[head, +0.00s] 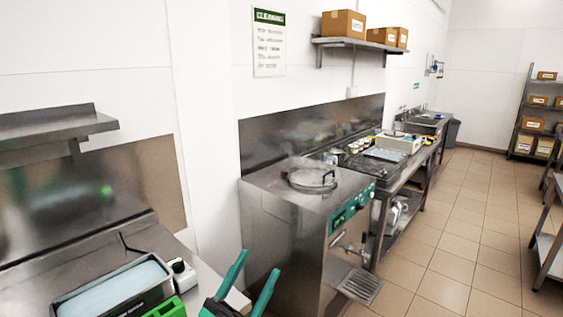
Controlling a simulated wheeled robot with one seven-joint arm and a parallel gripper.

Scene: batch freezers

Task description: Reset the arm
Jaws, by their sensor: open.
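My gripper (250,284) shows at the bottom of the head view, with two green fingers pointing up. The fingers are spread apart and nothing is between them. It is in front of the steel batch freezer (275,235), near the right end of the left counter. My wrist and the rest of the arm are cut off by the bottom edge.
The batch freezer has a round lid (312,179), a green control panel and a drip tray (360,284). A steel bath (112,289) sits on the left counter (190,262). A worktable (372,170) with several items stands behind the freezer. The tiled floor (440,250) at right is clear.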

